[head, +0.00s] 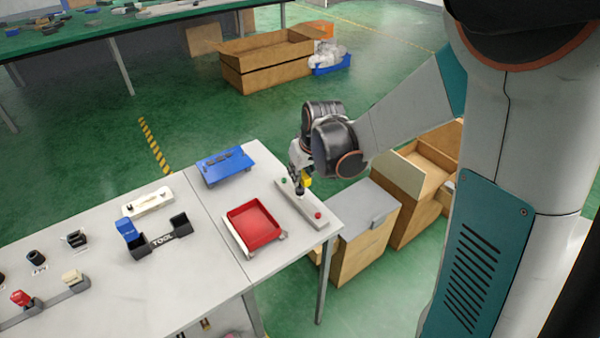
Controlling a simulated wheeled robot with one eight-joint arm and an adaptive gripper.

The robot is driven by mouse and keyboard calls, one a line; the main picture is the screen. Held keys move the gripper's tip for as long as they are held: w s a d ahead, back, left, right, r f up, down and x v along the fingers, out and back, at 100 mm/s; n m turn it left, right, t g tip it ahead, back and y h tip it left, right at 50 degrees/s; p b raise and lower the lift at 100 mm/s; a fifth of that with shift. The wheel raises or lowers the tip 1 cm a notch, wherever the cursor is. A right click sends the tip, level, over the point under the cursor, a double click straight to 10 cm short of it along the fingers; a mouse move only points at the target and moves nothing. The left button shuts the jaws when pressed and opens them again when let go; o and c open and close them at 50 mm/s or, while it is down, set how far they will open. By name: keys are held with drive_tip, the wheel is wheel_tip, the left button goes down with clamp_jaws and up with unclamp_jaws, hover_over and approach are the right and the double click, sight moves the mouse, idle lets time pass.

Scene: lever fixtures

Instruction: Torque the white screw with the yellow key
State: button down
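My gripper (300,184) points down over a light grey strip fixture (309,206) at the right of the table. A small yellow block, which looks like the yellow key (307,182), is at its fingertips. The fingers seem closed around it, though my wrist hides part of them. A dark tip shows below the fingers, at the middle of the strip; I cannot tell whether it touches. I cannot make out the white screw. A black stand marked TOOL (162,240) has a blue key (126,229) in its left slot; its right slot looks empty.
The strip carries a green button (284,181) and a red button (318,215). A red tray (254,227) stands close to its left. A blue fixture (225,166) and a white fixture (148,202) lie farther left. Wooden boxes (364,240) stand beyond the table's right edge.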

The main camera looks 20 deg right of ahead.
drive_tip(key=shift+f, duration=0.2)
drive_tip(key=shift+f+b, duration=0.35)
drive_tip(key=shift+b, duration=0.1)
drive_tip(key=shift+f+b, duration=0.5)
drive_tip(key=shift+f, duration=0.2)
